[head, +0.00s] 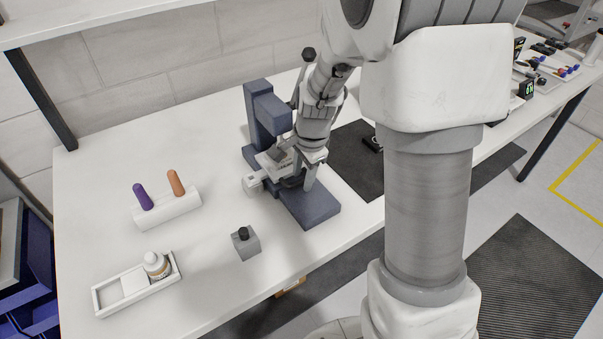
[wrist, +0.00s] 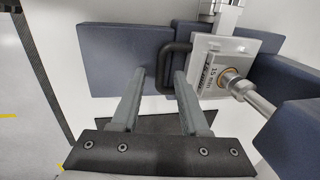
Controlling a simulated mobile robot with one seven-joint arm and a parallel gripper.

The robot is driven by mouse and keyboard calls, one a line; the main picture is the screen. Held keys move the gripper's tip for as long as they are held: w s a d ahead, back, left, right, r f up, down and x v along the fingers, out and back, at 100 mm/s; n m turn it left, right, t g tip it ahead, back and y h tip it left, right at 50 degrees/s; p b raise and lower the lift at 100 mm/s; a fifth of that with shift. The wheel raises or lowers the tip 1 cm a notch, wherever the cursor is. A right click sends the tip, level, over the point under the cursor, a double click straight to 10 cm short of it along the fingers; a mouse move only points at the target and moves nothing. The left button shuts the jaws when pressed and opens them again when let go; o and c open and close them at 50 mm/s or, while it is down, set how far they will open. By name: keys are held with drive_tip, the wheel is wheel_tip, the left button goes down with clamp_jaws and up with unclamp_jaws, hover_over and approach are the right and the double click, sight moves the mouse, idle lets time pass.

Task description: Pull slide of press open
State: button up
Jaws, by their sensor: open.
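The press (head: 265,110) is a blue-grey column and head on a flat base (head: 318,208), standing on the white table. My gripper (wrist: 158,74) is open and empty. In the wrist view the handle's outer bar shows between the two fingertips; I cannot tell if it is within their depth. In the head view my gripper (head: 290,172) is at the press, hiding part of the slide and handle.
A white holder (head: 168,212) with a purple and an orange peg stands left of the press. A grey block with a black knob (head: 245,242) is in front. A white tray (head: 107,304) holding a small bottle (head: 156,265) is at front left. A black mat (head: 352,165) lies right.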

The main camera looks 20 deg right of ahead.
drive_tip(key=shift+f, duration=0.15)
clamp_jaws()
idle(1.4)
